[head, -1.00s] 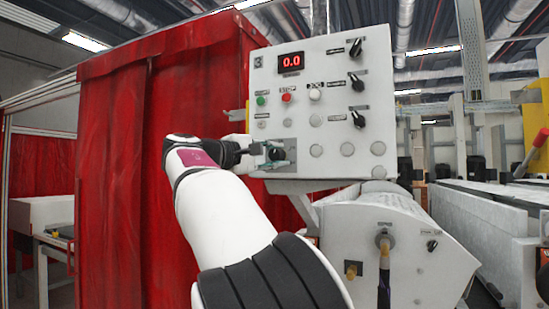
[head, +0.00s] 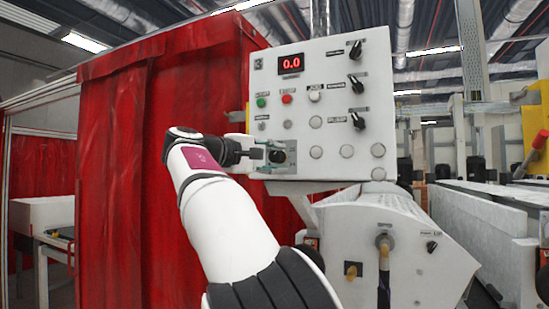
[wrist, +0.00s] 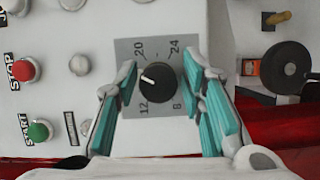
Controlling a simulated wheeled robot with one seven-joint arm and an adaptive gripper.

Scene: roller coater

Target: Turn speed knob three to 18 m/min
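The speed knob (wrist: 157,82) is a round black knob on a grey dial plate marked 8, 12, 20 and 24 in the wrist view. Its white pointer line points left and slightly up, between the 12 and 20 marks. In the head view the knob (head: 277,156) is low on the left of the white control panel (head: 335,85), which bears a 3. My gripper (wrist: 165,108) is open, with teal finger pads on both sides of the knob and visible gaps to it. The red display (head: 291,64) reads 0.0.
A green START button (wrist: 39,131) and a red STOP button (wrist: 23,71) are left of the knob in the wrist view. Other black knobs (head: 357,83) are on the panel's right. A red curtain (head: 130,190) hangs left of the panel.

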